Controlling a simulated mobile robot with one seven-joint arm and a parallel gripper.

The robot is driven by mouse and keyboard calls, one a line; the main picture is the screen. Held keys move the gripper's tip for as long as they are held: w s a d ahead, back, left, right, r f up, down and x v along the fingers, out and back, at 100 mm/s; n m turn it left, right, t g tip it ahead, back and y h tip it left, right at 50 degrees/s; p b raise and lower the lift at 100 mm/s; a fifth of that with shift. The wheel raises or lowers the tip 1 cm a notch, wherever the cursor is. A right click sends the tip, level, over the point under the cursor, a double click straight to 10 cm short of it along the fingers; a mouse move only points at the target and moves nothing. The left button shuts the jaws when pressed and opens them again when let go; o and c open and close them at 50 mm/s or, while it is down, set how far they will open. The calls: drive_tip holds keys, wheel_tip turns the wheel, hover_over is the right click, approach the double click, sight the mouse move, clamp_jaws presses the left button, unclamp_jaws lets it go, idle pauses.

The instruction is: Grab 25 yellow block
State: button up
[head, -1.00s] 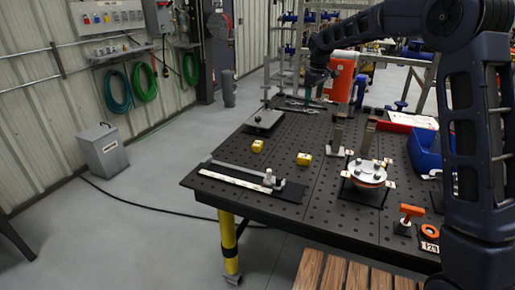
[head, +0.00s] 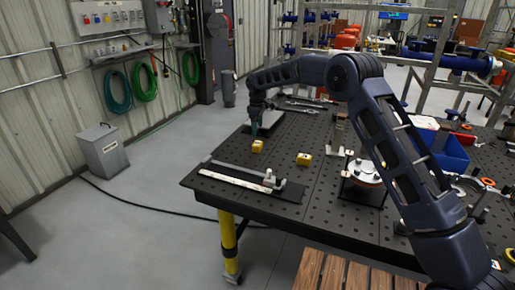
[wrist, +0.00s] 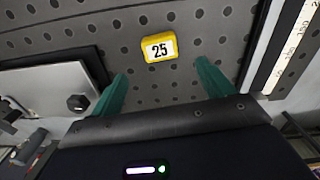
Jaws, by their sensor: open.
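The yellow block marked 25 (wrist: 159,48) lies on the perforated black table, label facing up, in the wrist view. It sits ahead of and between the two green fingertips of my gripper (wrist: 158,85), which are spread wide and hold nothing. In the head view, my gripper (head: 254,127) hangs above the table's left part, just beyond the nearer-left yellow block (head: 257,146), which appears to be the same block. A second yellow block (head: 304,159) lies to its right; its label is too small to read.
A grey plate on a dark base (wrist: 45,90) lies left of my gripper in the wrist view. A long white ruler fixture (head: 234,181) lies along the table's near-left edge. A flanged round part (head: 362,172) and a blue bin (head: 447,150) stand to the right, partly behind my arm.

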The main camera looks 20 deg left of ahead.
sight(258, 143)
wheel_tip(258, 143, down, 10)
drive_tip(key=c, duration=1.1)
drive_tip(key=shift+r, duration=0.15)
